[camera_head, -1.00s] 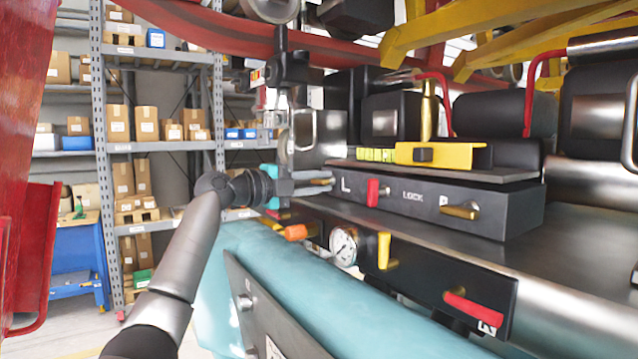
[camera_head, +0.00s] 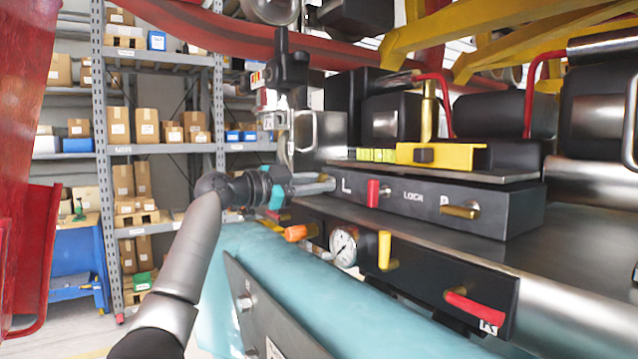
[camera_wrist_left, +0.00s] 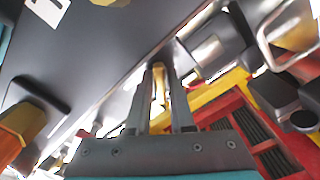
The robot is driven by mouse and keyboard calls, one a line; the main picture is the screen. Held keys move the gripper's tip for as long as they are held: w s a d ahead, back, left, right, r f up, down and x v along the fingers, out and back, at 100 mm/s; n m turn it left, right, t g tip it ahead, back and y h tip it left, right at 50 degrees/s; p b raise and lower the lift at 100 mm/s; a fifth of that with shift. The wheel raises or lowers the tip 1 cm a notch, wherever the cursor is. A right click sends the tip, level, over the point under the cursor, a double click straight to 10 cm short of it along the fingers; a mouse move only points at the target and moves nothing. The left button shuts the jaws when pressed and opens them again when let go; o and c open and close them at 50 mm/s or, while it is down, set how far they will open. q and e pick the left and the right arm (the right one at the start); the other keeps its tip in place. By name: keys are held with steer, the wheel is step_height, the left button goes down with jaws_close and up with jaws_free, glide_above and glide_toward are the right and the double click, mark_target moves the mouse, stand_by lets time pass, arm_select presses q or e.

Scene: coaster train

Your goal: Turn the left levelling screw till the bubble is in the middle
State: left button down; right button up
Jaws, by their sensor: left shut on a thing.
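The black levelling block (camera_head: 412,207) carries an "L" at its left end and a brass right screw (camera_head: 460,211) near its right end. My left gripper (camera_head: 327,183) is at the block's left end, beside the "L". In the left wrist view its fingers (camera_wrist_left: 160,90) are shut on the brass left levelling screw (camera_wrist_left: 161,84). The fingers hide that screw in the head view. A yellow level (camera_head: 450,155) with a yellow-green vial (camera_head: 376,155) lies on the plate above the block. The bubble is too small to place. My right gripper is not in view.
A red lever (camera_head: 373,193) by the "LOCK" label sits close right of my left gripper. Below are an orange knob (camera_head: 296,233), a pressure gauge (camera_head: 343,247), a yellow handle (camera_head: 384,250) and a red handle (camera_head: 474,308). Shelves (camera_head: 160,148) stand behind.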

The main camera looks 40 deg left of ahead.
arm_select(q)
steer(key=shift+r+n, duration=0.1)
steer(key=shift+n, duration=1.9)
steer(key=c, duration=0.9)
jaws_free()
steer(key=shift+w, duration=0.1)
